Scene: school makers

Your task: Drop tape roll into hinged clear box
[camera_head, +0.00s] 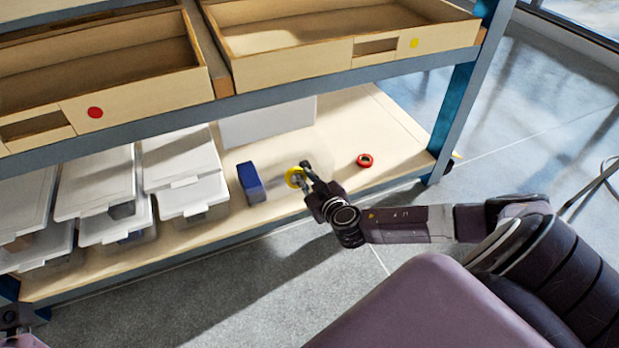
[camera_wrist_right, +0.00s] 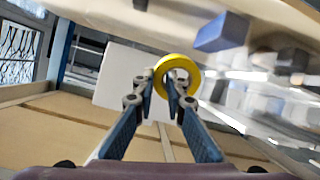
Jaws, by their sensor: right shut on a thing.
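My right gripper (camera_head: 303,175) is shut on a yellow tape roll (camera_head: 288,179), held by its ring over the lower shelf. In the right wrist view the yellow tape roll (camera_wrist_right: 177,59) sits between the tips of the right gripper (camera_wrist_right: 165,82), its hole facing the camera. A faint, see-through shape, which looks like the hinged clear box (camera_head: 322,148), is around and behind the gripper. Its edges and lid are hard to make out, and I cannot tell whether the roll is over or inside it.
A blue block (camera_head: 250,182) stands left of the roll; a red tape roll (camera_head: 365,160) lies to the right. Lidded clear bins (camera_head: 180,160) fill the shelf's left. A white panel (camera_head: 268,122) stands behind. The upper shelf beam (camera_head: 340,78) and blue post (camera_head: 455,105) bound the opening.

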